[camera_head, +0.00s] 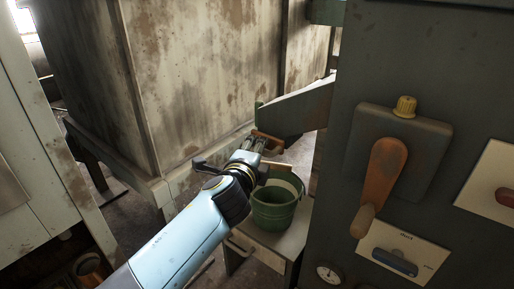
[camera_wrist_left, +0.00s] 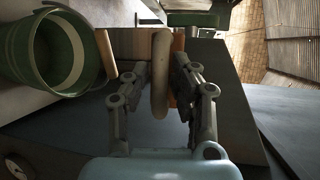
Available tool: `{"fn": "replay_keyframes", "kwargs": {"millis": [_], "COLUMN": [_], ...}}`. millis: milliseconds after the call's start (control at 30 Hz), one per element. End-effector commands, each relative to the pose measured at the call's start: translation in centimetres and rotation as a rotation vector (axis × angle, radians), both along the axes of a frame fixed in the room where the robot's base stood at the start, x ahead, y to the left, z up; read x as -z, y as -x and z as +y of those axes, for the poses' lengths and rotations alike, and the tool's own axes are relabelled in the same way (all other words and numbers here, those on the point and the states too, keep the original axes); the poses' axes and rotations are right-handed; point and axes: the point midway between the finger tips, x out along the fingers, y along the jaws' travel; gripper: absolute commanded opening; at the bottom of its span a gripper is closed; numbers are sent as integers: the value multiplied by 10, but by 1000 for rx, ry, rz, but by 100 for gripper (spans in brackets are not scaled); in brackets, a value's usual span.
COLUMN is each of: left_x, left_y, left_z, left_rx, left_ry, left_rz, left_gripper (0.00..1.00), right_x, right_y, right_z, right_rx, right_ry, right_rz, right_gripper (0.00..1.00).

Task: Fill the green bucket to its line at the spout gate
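The green bucket (camera_head: 273,207) stands upright on a small pale stand, below the end of the grey spout (camera_head: 296,106). It has a pale band inside near its rim; I cannot make out its contents. It also shows at the upper left of the left wrist view (camera_wrist_left: 47,50). My left gripper (camera_head: 262,143) is at the spout's end, above the bucket. In the left wrist view its fingers (camera_wrist_left: 161,75) stand on both sides of a pale rounded handle (camera_wrist_left: 160,80); whether both touch it is unclear. My right gripper is not in view.
A dark panel (camera_head: 405,85) with an orange lever (camera_head: 383,172), a yellow knob (camera_head: 405,106) and a gauge (camera_head: 328,274) fills the right side. A stained pale bin (camera_head: 200,75) stands behind my left arm. The stand (camera_head: 290,243) is close under the bucket.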

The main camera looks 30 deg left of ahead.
Motion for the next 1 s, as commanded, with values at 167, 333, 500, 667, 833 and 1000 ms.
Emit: {"fn": "replay_keyframes", "kwargs": {"millis": [167,333,500,667,833,1000], "left_x": [0,0,1,1,2,2], "left_y": [0,0,0,1,18,22], "left_z": [0,0,0,0,3,3], "left_rx": [0,0,0,0,-1,-2], "left_ry": [0,0,0,1,2,2], "left_rz": [0,1,1,2,4,2], "left_gripper": [8,0,0,0,0,0], "right_x": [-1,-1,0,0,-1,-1], "right_y": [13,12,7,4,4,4], "right_z": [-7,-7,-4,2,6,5], "right_rx": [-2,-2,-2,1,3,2], "right_ry": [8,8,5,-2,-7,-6], "right_rz": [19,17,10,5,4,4], "right_gripper": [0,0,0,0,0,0]}}
